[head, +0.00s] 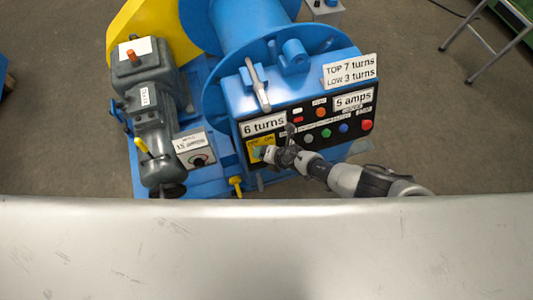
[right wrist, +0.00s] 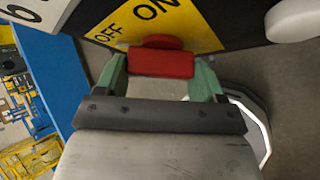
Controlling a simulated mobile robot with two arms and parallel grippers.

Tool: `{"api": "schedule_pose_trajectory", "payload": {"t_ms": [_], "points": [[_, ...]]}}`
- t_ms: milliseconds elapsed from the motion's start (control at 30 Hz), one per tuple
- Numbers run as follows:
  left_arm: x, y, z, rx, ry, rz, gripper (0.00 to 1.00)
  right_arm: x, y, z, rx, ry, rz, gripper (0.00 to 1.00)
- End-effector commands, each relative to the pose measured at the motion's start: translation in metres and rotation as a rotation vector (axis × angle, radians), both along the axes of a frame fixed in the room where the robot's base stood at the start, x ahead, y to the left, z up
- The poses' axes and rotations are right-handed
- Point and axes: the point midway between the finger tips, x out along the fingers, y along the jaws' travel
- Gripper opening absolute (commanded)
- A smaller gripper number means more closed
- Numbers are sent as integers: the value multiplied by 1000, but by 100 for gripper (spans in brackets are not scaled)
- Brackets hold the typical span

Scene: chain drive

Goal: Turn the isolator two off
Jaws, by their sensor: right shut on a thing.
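A yellow plate (head: 257,142) marked OFF and ON sits at the lower left of the black control panel in the head view. In the right wrist view the same yellow plate (right wrist: 180,28) carries a switch with a red handle (right wrist: 162,62). Neither view shows a readable isolator number on this plate. My right gripper (head: 265,153) reaches in from the right at the plate and covers the switch in the head view. Its green fingers (right wrist: 163,75) are shut on the red handle, one on each side. My left gripper is in neither view.
The panel holds several coloured buttons, including a red one (head: 366,125), right of the plate. A small box with a knob (head: 199,160) stands to the left. A lever (head: 259,83) rises above the panel. A grey surface (head: 265,250) fills the foreground.

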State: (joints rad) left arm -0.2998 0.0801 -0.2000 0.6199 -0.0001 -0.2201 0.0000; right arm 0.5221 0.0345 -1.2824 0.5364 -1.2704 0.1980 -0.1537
Motion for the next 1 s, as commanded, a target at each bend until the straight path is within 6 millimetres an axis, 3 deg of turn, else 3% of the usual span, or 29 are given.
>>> {"api": "schedule_pose_trajectory", "payload": {"t_ms": [400,433,567,867,1000], "points": [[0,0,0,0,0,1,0,-1,-1,-2,-8,-1,6,45],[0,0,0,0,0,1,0,-1,-1,-2,-8,-1,6,72],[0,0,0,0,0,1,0,-1,-1,-1,-8,-1,4,92],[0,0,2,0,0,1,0,-1,-1,0,-6,-1,4,95],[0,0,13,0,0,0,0,-4,-5,10,-6,-2,3,95]]}}
